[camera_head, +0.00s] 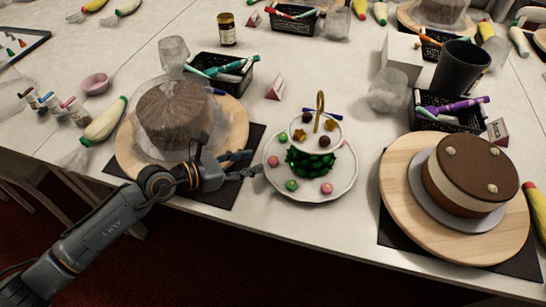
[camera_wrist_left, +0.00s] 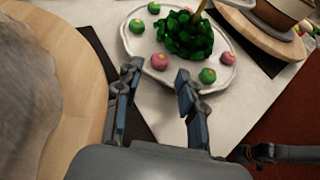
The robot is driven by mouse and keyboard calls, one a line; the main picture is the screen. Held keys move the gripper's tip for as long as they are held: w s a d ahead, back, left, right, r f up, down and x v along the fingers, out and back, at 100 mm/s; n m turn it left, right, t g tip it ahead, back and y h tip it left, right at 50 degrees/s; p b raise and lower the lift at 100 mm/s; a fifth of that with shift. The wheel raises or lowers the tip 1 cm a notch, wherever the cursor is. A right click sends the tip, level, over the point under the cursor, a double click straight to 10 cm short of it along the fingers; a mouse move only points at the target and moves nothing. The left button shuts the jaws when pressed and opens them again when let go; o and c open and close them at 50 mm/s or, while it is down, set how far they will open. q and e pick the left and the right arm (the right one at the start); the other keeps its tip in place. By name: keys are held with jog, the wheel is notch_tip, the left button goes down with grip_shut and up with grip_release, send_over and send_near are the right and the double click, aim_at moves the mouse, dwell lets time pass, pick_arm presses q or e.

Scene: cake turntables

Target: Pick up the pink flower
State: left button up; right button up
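Small pink flowers lie on the white plate (camera_head: 306,198) around a green leafy mound (camera_head: 309,161). One pink flower (camera_head: 272,160) is at the plate's left edge and another pink flower (camera_head: 327,188) is at the front right. In the left wrist view, one pink flower (camera_wrist_left: 160,61) shows between my fingertips and another (camera_wrist_left: 228,57) lies to the right. My left gripper (camera_head: 246,165) is open and empty at the plate's left edge; its two fingers (camera_wrist_left: 158,72) are apart. A dark part at the wrist view's lower right may be my right gripper.
Green flowers (camera_head: 292,185) lie beside the pink ones. A golden handle (camera_head: 320,105) rises from the plate. A cake on a wooden turntable (camera_head: 238,125) stands left, a brown-and-cream cake (camera_head: 455,188) right. Behind are a black basket of pens (camera_head: 228,75) and a pink card (camera_head: 276,88).

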aim_at(272, 160)
pick_arm(q)
jog(key=x, duration=0.6)
jog(key=shift+d+f, duration=0.3)
jog(key=shift+f, duration=0.05)
jog(key=shift+s, duration=0.1)
jog(key=c, duration=0.5)
